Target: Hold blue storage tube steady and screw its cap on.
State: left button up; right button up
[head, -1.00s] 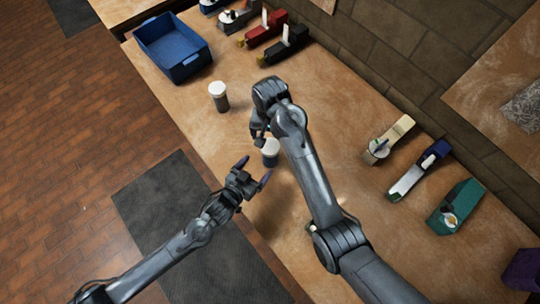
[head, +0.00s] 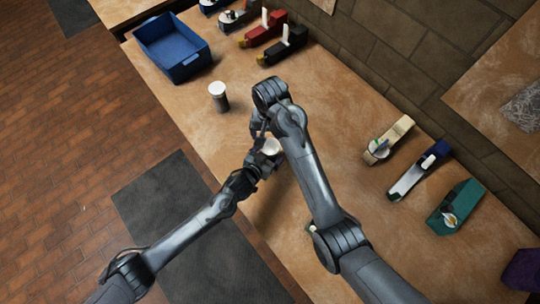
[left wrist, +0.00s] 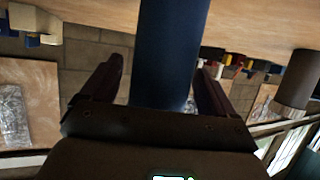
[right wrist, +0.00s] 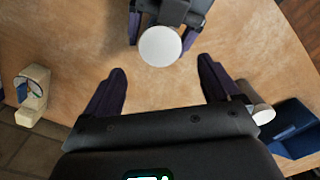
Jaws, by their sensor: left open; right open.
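The blue storage tube (left wrist: 168,50) stands between the fingers of my left gripper (left wrist: 158,70) in the left wrist view, with gaps on both sides. That gripper is open around it. In the head view, my left gripper (head: 262,160) is at the tube's near side. The white cap (head: 272,147) is on top of the tube; it shows as a round disc (right wrist: 160,46) in the right wrist view. How tightly it sits cannot be seen. My right gripper (right wrist: 162,70) is open and empty, above and beside the cap, partly hidden by its arm in the head view.
A second, dark tube with a white lid (head: 218,97) stands up-left on the table. A blue bin (head: 180,62) is at the table's far left. Several tape dispensers (head: 388,140) line the wall side. The table between the tubes and bin is clear.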

pick_arm(q)
grip_shut()
pick_arm(e)
jog(key=w+d+n+t, duration=0.2)
jog(key=w+d+n, duration=0.2)
jog(key=w+d, duration=0.3)
jog(key=s+a+n, duration=0.2)
jog(key=n, duration=0.5)
jog(key=s+a+n+g, duration=0.1)
jog(key=s+n, duration=0.1)
jog(key=n, duration=0.6)
jog(key=s+a+n, duration=0.2)
jog(key=n, duration=0.5)
jog(key=shift+a+n+g, duration=0.3)
jog(key=n, duration=0.2)
jog(key=s+a+n, duration=0.1)
jog(key=n, duration=0.2)
jog(key=shift+a, duration=0.2)
